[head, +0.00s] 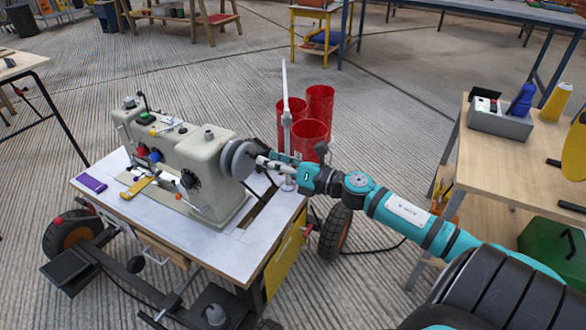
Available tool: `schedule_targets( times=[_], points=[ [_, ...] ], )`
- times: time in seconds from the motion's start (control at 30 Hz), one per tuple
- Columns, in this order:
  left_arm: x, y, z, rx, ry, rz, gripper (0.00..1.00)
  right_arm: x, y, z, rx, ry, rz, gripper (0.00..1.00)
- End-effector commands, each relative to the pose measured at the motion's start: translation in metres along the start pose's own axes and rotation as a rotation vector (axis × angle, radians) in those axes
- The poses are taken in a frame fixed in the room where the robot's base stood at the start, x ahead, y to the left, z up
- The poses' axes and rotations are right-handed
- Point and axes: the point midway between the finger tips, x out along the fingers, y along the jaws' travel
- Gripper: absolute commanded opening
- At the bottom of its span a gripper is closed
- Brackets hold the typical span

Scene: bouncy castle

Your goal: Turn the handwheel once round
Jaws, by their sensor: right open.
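The handwheel (236,160) is a grey disc on the right end of a cream sewing machine (185,150). The machine stands on a white-topped wheeled table (112,167). My right gripper (262,161), on the teal arm from the right, is at the wheel's right side with its fingers pointing at it. Its jaws are open, and I cannot tell whether a finger touches the wheel. The gripper hides a little of the wheel's right side. My left gripper is out of view.
Several red bins (310,130) and a thin white post (286,110) stand just behind my right gripper. A wooden workbench (500,160) with a grey caddy (499,122) is at the right. A purple item (91,183) lies on the machine's table. Open floor lies behind.

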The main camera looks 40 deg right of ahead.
Motion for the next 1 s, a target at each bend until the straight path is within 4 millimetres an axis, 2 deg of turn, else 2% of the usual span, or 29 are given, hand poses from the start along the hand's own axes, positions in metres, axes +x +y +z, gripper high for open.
schedule_targets(
  times=[0.03,0.2,0.4,1.0],
  points=[
    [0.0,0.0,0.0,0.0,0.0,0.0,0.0,-0.012,-0.001,-0.002,0.004,0.002,-0.002,0.43],
    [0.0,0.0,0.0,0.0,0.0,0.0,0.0,-0.043,-0.001,-0.002,0.003,0.002,-0.002,0.43],
    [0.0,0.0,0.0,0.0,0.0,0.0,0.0,-0.066,0.0,-0.001,0.002,0.001,0.0,0.43],
    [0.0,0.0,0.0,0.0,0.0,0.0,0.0,-0.071,0.0,0.0,0.0,0.0,0.0,0.43]
  ],
)
